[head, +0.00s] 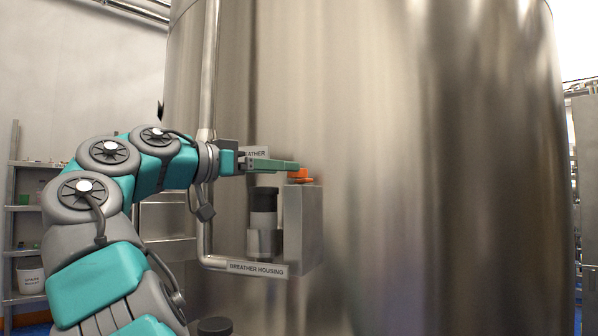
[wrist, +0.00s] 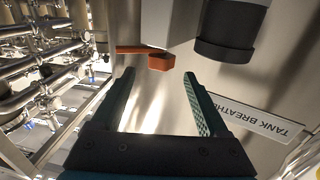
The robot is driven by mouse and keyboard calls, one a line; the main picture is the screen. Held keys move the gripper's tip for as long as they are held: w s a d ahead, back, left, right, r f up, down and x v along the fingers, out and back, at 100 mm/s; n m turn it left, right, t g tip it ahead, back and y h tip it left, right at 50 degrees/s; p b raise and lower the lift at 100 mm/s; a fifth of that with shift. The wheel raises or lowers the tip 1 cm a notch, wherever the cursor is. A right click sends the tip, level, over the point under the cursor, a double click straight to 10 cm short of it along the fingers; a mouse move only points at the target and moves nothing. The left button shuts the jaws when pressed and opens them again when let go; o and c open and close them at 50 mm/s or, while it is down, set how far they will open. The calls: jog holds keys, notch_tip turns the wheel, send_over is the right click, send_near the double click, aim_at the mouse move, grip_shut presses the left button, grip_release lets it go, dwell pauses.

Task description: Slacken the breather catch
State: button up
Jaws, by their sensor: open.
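The orange breather catch (head: 301,176) sits on top of a grey box (head: 304,232) labelled as the breather housing, against the steel tank. My gripper (head: 294,165) reaches in from the left at catch height, and its fingertips overlap the catch in the head view. In the wrist view the catch (wrist: 161,61) shows just beyond the open fingertips (wrist: 158,77), in line with the gap between them. A thin orange arm of the catch extends left there, next to the grey box (wrist: 168,20). I see no clear contact between fingers and catch.
A black-capped cylinder (head: 264,203) stands left of the box and shows close by in the wrist view (wrist: 232,32). A vertical pipe (head: 208,75) runs behind my arm. A tank breather label (wrist: 260,120) lies beside the right finger. The tank face right of the box is clear.

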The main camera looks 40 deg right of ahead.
aim_at(300, 177)
jog(key=d, duration=0.5)
jog(key=shift+d, duration=0.4)
grip_shut()
